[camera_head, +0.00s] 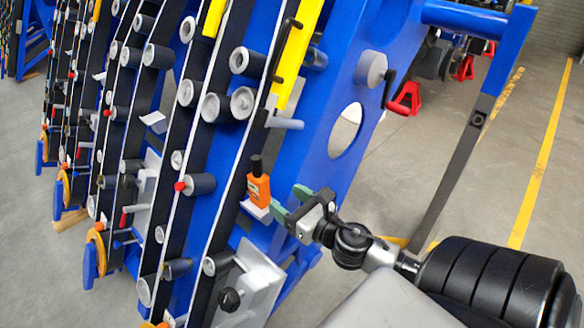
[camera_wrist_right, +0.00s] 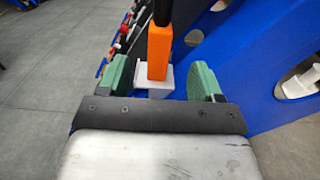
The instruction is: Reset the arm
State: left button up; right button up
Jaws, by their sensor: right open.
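My right gripper (camera_head: 288,204) is open, with its green fingertips just to the right of an orange bottle (camera_head: 258,188) with a black top. The bottle stands upright on a small white ledge (camera_head: 257,211) on the blue chassis (camera_head: 330,75). In the right wrist view the orange bottle (camera_wrist_right: 158,52) and the white ledge (camera_wrist_right: 154,80) show between and beyond the two green fingers of the right gripper (camera_wrist_right: 160,85). Nothing shows gripped in it. My left gripper is not in view.
Black belts with grey rollers (camera_head: 195,183) run up the chassis at left. A blue and dark post (camera_head: 460,150) stands at right. Red stands (camera_head: 405,98) are behind. Open grey floor (camera_head: 480,195) with a yellow line (camera_head: 541,160) lies at right.

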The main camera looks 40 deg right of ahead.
jog(key=shift+s, duration=0.4)
